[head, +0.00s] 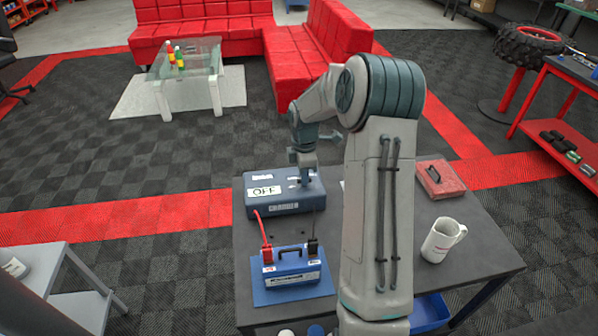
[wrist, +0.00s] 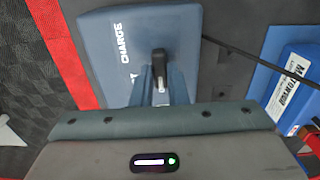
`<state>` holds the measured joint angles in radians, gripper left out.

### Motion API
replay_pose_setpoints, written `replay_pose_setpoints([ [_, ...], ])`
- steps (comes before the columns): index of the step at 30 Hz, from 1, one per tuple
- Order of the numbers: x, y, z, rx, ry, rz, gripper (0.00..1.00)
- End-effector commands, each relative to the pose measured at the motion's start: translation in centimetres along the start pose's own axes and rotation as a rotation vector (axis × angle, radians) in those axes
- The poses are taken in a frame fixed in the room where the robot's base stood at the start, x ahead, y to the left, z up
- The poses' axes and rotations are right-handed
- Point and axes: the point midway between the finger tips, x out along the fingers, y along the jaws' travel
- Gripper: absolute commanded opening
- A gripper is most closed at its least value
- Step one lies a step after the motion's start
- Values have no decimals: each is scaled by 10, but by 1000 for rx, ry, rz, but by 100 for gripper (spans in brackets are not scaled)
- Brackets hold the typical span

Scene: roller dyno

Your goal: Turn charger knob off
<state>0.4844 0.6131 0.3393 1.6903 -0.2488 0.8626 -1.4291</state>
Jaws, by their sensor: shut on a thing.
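The blue-grey charger (head: 285,208) sits at the back left of the dark table, with a white "OFF" label on its top left. In the wrist view the charger (wrist: 110,35) shows the letters "CHARGE", and its dark knob (wrist: 158,56) stands up from the top face. My gripper (head: 305,181) reaches down to the charger's top right in the head view. In the wrist view my gripper (wrist: 160,83) has its fingers closed on the knob. The fingers hide part of the knob, and its exact setting is hard to read.
A blue battery (head: 292,279) with a red and a black clamp stands in front of the charger, and cables run between them. A white mug (head: 442,241) and a red box (head: 440,179) are on the right of the table (head: 487,255).

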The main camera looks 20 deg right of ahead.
Motion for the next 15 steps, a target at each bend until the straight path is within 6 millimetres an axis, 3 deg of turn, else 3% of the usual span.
replay_pose_setpoints([
  [2, -4, 4, 6, 4, -8, 16, 0],
  [3, -4, 4, 6, 4, -8, 15, 25],
  [5, -4, 4, 5, 4, -7, 14, 35],
  [15, -8, -2, -4, -2, -7, 13, 35],
])
